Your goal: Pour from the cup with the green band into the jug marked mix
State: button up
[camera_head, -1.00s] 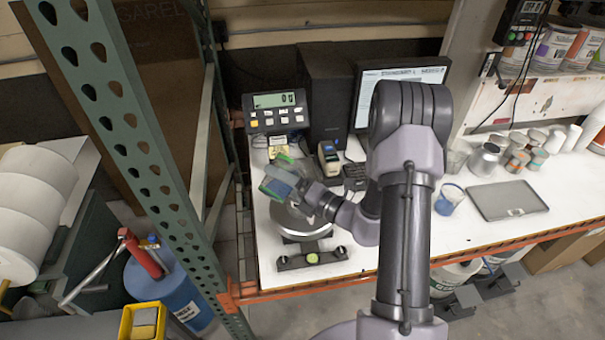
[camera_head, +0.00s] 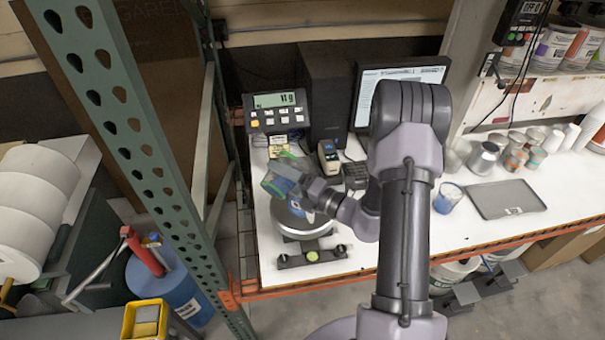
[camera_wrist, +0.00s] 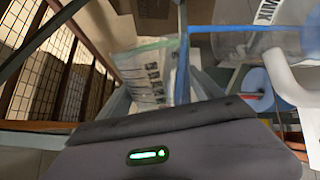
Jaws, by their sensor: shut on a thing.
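My gripper (camera_head: 306,187) is shut on a clear cup (camera_head: 273,184) with a green band, above the round scale pan. The cup is tilted and shows blue inside. In the wrist view the cup (camera_wrist: 148,78) has a green line and printed marks. The jug marked mix (camera_wrist: 264,14) is at the upper right there, clear, with a blue edge and a white handle. A narrow blue streak (camera_wrist: 183,68) shows between cup and jug; I cannot tell if it is liquid. In the head view the jug is mostly hidden by the cup and gripper.
The scale (camera_head: 303,224) stands at the bench's left end, with its display (camera_head: 274,100) behind. A green rack post (camera_head: 150,150) rises at the left. A cup with blue contents (camera_head: 447,198), a dark tray (camera_head: 504,198) and several cans (camera_head: 485,158) stand to the right.

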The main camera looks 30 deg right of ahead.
jog(key=shift+w+d+r+m+p, duration=0.2)
jog(key=shift+d+m+p, duration=0.1)
jog(key=shift+d+p, duration=0.15)
jog(key=shift+w+d+r+m+p, duration=0.15)
jog(key=shift+d+m+p, duration=0.15)
jog(key=shift+p, duration=0.2)
dwell(0.6)
jog(key=shift+a, duration=0.1)
dwell(0.3)
jog(key=shift+f+m, duration=0.1)
jog(key=shift+m, duration=0.2)
jog(key=shift+d, duration=0.2)
jog(key=shift+a, duration=0.15)
jog(key=shift+w+d+f+m+p, duration=0.1)
jog(key=shift+d+m+p, duration=0.1)
jog(key=shift+m+p, duration=0.15)
jog(key=shift+a, duration=0.15)
